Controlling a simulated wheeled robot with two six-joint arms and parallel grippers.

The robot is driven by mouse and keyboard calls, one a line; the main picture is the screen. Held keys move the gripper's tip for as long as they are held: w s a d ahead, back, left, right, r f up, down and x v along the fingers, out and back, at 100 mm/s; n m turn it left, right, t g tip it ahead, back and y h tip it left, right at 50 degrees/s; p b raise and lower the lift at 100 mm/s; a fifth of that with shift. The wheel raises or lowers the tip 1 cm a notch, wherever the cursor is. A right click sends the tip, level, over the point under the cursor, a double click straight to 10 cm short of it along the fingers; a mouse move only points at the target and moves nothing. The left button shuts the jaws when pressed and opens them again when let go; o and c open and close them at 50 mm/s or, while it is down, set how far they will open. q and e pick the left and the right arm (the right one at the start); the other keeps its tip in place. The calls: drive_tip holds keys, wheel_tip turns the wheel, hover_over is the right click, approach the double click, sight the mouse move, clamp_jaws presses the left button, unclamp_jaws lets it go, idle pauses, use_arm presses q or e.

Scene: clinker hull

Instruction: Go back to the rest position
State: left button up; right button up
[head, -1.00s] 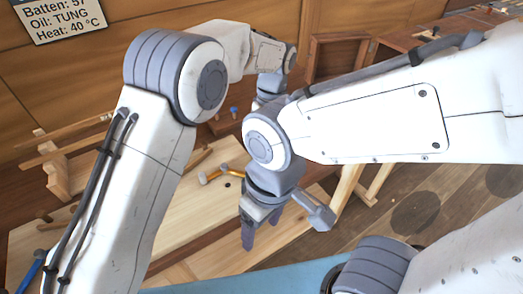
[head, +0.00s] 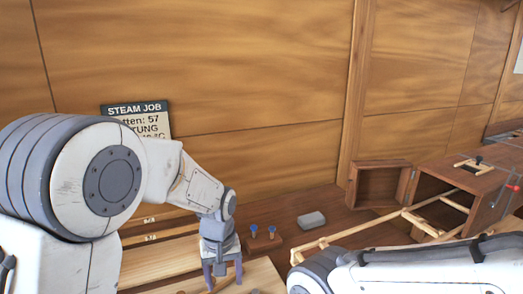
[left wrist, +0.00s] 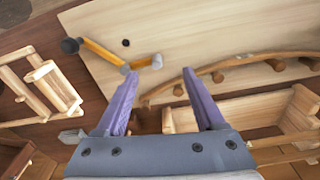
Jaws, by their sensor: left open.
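My left gripper (head: 222,272) is low in the head view, pointing down over the pale bench top (head: 262,278). In the left wrist view its two purple fingers (left wrist: 160,85) are spread apart with nothing between them.
A steam job sign (head: 140,117) is on the wood-panelled wall. A grey block (head: 312,220) and a small rack with two blue-topped pegs (head: 262,242) stand at the back. An open wooden box (head: 380,184) and a wooden chest (head: 470,190) are at the right, with wooden frames nearby.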

use_arm(q)
drive_tip(key=s+a+f+m+t, duration=0.2)
drive_tip(key=s+a+m, duration=0.1)
drive_tip(key=s+a, duration=0.7)
drive_tip(key=s+d+r+m+g, duration=0.1)
drive_tip(key=s+d+r+m, duration=0.2)
drive_tip(key=s+d, duration=0.3)
drive_tip(key=s+d+r+m+g+h, duration=0.1)
drive_tip(key=s+d+r+m, duration=0.2)
drive_tip(key=s+d, duration=0.4)
drive_tip(key=shift+s+d+r+m+g, duration=0.2)
drive_tip(key=shift+s+d+m+g, duration=0.1)
drive_tip(key=shift+d+m+g, duration=0.25)
